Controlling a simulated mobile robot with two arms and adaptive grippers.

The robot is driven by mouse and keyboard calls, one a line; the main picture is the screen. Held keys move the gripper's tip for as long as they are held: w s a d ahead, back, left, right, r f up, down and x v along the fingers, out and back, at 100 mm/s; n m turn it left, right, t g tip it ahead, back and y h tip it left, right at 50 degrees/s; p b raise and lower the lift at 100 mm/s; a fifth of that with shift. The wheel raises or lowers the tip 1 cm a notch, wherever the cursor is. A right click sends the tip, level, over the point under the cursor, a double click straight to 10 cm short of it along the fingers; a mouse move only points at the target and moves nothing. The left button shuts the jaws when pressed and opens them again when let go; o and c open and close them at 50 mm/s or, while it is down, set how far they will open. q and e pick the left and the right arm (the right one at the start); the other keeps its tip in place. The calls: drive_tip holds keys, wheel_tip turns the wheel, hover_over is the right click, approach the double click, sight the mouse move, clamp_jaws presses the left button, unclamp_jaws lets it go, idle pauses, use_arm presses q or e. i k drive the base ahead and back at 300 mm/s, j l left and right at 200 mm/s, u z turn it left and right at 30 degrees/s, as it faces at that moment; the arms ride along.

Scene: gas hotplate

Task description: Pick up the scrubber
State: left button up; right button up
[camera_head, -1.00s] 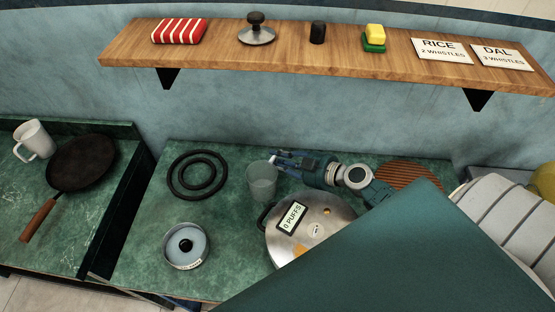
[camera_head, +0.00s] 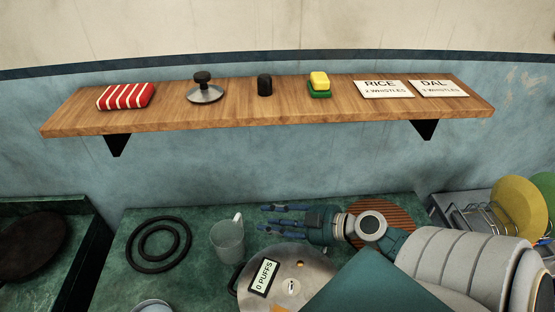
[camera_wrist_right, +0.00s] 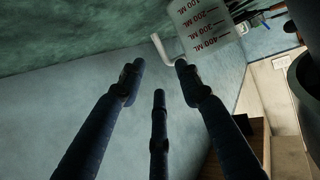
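The scrubber, taken to be the small yellow-and-green block (camera_head: 319,91), rests on the wooden shelf (camera_head: 230,112), right of the shelf's middle. My right gripper (camera_head: 265,217) is well below the shelf, over the back of the green counter. Its blue fingers point left and are spread apart with nothing between them. The right wrist view shows the same open fingers (camera_wrist_right: 159,80), and the scrubber does not show there. My left gripper is not in view.
A clear measuring cup (camera_head: 227,242) stands near my right fingertips, beside a cooker lid (camera_head: 305,262). A dish rack (camera_head: 485,222) is at right.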

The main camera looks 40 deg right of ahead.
sight(318, 84)
drive_tip(key=k+l, duration=0.4)
drive_tip(key=k, duration=0.2)
drive_tip(key=k+l, duration=0.45)
drive_tip(key=k, duration=0.15)
drive_tip(key=k+l, duration=0.4)
drive_tip(key=k, duration=0.25)
